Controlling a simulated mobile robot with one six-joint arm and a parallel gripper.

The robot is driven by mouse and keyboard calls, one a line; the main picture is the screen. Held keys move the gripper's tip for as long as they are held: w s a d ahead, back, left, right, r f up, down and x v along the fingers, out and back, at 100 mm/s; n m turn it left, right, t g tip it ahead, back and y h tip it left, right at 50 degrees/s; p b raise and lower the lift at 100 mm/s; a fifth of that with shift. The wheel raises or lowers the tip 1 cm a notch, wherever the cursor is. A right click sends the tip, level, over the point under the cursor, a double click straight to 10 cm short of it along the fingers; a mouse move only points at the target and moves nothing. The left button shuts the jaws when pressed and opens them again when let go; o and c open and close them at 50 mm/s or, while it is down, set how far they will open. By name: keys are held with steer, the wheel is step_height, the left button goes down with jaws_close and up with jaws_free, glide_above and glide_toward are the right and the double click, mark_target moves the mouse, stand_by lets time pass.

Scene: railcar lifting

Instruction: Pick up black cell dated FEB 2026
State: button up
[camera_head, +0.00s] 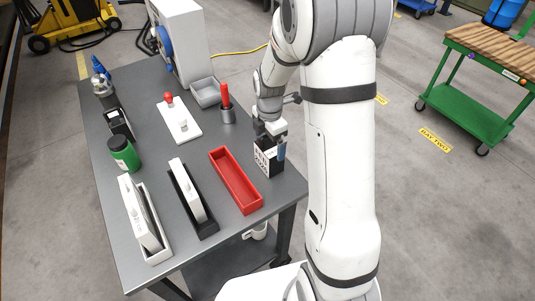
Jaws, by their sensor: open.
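A black cell with a white printed face (265,160) stands upright near the right edge of the grey table. Its print is too small to read for sure, so I cannot confirm the date. My gripper (270,139) is directly over the top of this cell, pointing down, with its jaws open. Whether the fingers straddle or touch the cell cannot be told. A blue part shows beside the cell's right side. Another dark block with a white label (119,122) stands at the table's left side; its print is unreadable.
A red tray (216,156) lies empty just left of the cell.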

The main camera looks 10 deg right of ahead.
steer(key=shift+f, duration=0.3)
steer(key=shift+c, duration=0.4)
steer(key=c, duration=1.8)
steer(key=shift+r, duration=0.1)
steer(key=shift+c, duration=0.6)
